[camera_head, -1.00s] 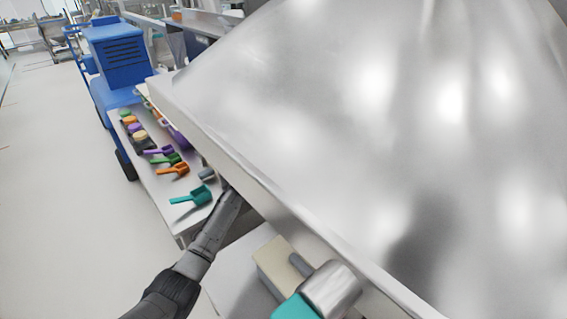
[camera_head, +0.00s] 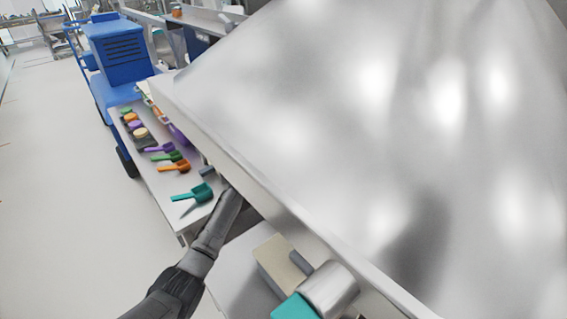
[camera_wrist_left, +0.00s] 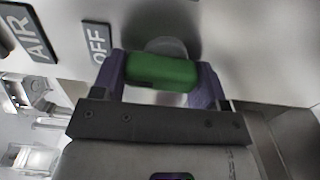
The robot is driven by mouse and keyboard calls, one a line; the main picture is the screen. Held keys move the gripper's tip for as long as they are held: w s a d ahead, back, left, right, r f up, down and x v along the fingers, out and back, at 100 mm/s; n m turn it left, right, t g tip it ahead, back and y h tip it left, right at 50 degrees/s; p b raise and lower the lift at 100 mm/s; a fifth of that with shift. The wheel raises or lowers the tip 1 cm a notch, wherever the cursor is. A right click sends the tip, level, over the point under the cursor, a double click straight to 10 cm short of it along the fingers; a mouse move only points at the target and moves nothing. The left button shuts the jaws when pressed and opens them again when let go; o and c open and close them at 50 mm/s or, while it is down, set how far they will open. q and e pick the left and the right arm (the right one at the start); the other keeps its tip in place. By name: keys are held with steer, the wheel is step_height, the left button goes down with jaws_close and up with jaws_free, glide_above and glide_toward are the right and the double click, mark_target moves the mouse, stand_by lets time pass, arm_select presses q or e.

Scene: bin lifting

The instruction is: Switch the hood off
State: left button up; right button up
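The large grey metal hood (camera_head: 330,110) fills the right of the head view. In the left wrist view, a green knob (camera_wrist_left: 160,70) with a round grey base sits on a pale panel beside a dark OFF label (camera_wrist_left: 97,42). My left gripper (camera_wrist_left: 163,72) has purple fingers, one at each end of the knob. No clear gap shows between fingers and knob, but I cannot tell whether they press on it. In the head view my left arm reaches under the hood's near edge, so its gripper is hidden there.
A dark AIR label (camera_wrist_left: 28,32) is on the same panel. Colored scoops (camera_head: 193,194) lie on a white table (camera_head: 172,205) left of the hood. A blue cart (camera_head: 117,52) stands behind. The floor at left is clear.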

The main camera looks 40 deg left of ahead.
arm_select(q)
steer(key=o, duration=0.4)
steer(key=s+a, duration=0.1)
steer(key=s, duration=0.8)
steer(key=s+a+p, duration=0.1)
steer(key=s, duration=0.3)
steer(key=shift+s+a, duration=0.25)
steer(key=shift+a, duration=0.1)
